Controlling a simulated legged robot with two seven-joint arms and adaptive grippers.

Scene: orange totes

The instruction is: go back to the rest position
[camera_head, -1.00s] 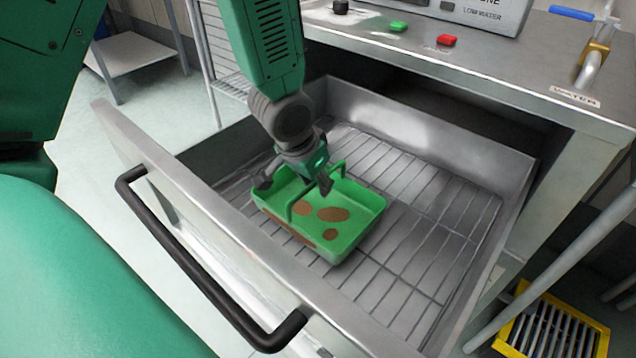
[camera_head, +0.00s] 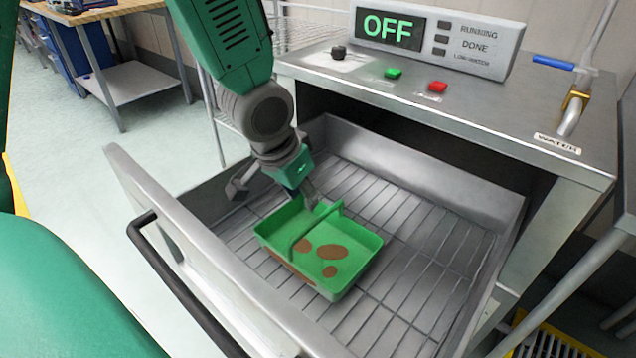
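A green tray (camera_head: 345,272) with a raised handle (camera_head: 318,228) and brown patches on its floor sits on the wire rack inside the pulled-out metal drawer (camera_head: 500,185). My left gripper (camera_head: 276,191) is above the back left corner of the tray, with its fingers spread apart and nothing between them. The right finger is near the handle; I cannot tell whether it touches. My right gripper is not in view.
The drawer's front has a black handle (camera_head: 180,285). Above the drawer is a steel counter (camera_head: 480,105) with a control box (camera_head: 440,38) reading OFF, a green button (camera_head: 394,73), a red button (camera_head: 438,87) and a blue-handled tap (camera_head: 553,62). A workbench (camera_head: 110,8) stands at the back left.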

